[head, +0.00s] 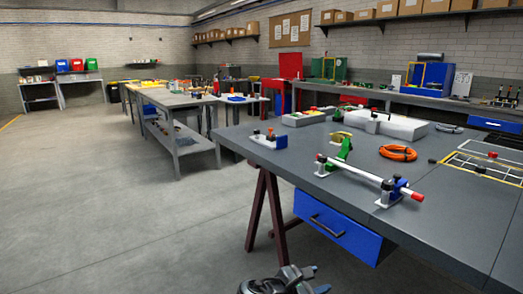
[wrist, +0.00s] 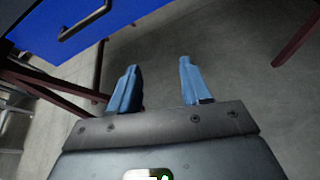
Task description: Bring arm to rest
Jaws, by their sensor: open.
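My gripper (wrist: 158,75) shows in the wrist view with its two blue fingers spread apart. It is open, with only bare floor visible between the fingers. The blue drawer (wrist: 75,20) with a dark handle is above and to the left of the fingers there, and they appear clear of it. In the head view, part of my arm shows at the bottom edge, low in front of the workbench (head: 285,175) and below its blue drawer (head: 335,230). The fingertips are hard to make out in the head view.
On the workbench lie a white rod on brackets (head: 352,172), an orange cable coil (head: 397,153) and a white tray (head: 385,124). Dark red trestle legs (head: 256,210) stand under it. Another bench (head: 172,100) stands further back. The floor (head: 90,200) at left is clear.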

